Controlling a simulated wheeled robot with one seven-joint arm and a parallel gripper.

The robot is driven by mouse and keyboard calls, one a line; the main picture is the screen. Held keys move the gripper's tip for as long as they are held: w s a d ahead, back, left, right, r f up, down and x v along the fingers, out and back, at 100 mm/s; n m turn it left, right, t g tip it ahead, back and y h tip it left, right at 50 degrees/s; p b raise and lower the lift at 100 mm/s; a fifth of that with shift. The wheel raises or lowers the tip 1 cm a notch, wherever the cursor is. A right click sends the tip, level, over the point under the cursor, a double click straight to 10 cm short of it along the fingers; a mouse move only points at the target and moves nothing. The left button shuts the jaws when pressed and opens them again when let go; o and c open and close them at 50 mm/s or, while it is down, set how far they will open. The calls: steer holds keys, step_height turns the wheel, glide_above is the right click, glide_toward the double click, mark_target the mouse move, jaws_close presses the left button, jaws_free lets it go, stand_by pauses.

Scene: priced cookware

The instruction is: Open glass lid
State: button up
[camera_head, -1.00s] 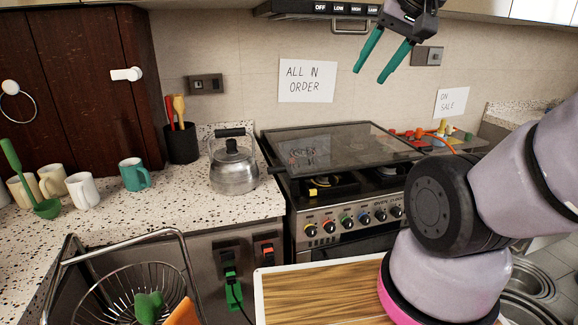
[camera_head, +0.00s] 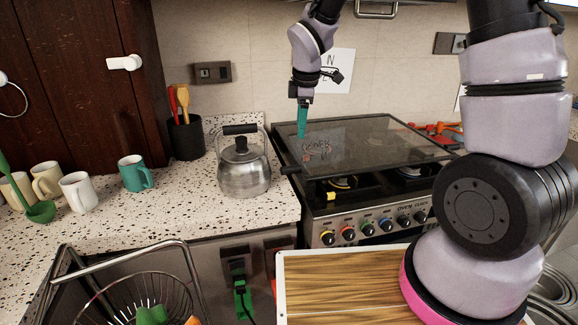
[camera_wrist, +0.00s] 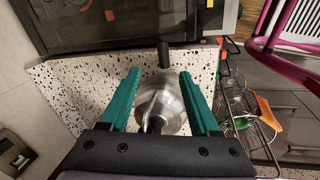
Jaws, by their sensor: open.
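The glass lid (camera_head: 370,146) is a dark see-through panel with a black frame, lying flat above the stove burners. A black bar (camera_head: 385,168) runs along its front edge, with its left end sticking out past the stove. In the wrist view the lid (camera_wrist: 100,22) fills the top, and the bar's end (camera_wrist: 163,55) shows just beyond the fingers. My gripper (camera_head: 302,122) has green fingers pointing down near the lid's left rear side, apart from it as far as I can tell. In the wrist view my gripper (camera_wrist: 155,82) is open and empty.
A metal kettle (camera_head: 243,165) stands on the counter just left of the stove; it shows beneath my fingers in the wrist view (camera_wrist: 163,103). A black utensil pot (camera_head: 186,138) and several mugs (camera_head: 134,173) stand further left. A wire rack (camera_head: 128,290) is in front.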

mark_target(289, 167)
steer(key=a+f+n, duration=0.1)
steer(key=f, duration=0.4)
steer(key=w+a+f, duration=0.1)
steer(key=f, duration=0.4)
steer(key=w+a+f+n, duration=0.1)
steer(key=f, duration=0.4)
steer(key=shift+w+a+n, duration=0.1)
steer(key=shift+w+n, duration=0.1)
steer(key=shift+n, duration=0.1)
jaws_close()
steer(key=shift+r, duration=0.1)
stand_by(0.6)
